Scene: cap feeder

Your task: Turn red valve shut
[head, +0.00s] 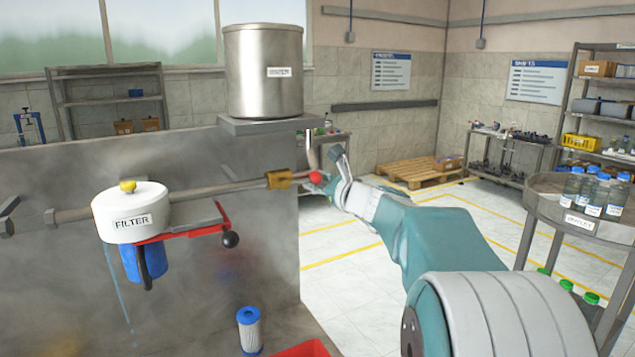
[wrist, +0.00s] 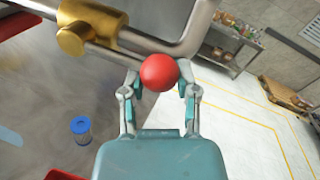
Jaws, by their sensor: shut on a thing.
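The red valve shows as a red ball knob (head: 316,177) near the right end of the pipe in the head view. It is large and clear in the wrist view (wrist: 159,72). A brass valve body (head: 279,179) sits on the pipe to its left; it also shows in the wrist view (wrist: 74,38). My gripper (head: 329,180) is at the knob from the right. In the wrist view its two fingers (wrist: 158,85) stand on either side of the knob and are shut on it.
A white filter housing (head: 130,215) with a red handle (head: 185,232) hangs on the pipe at the left. A steel tank (head: 264,75) stands above on a shelf. A blue-capped filter cartridge (head: 249,330) stands below. A round cart (head: 580,205) with bottles is at right.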

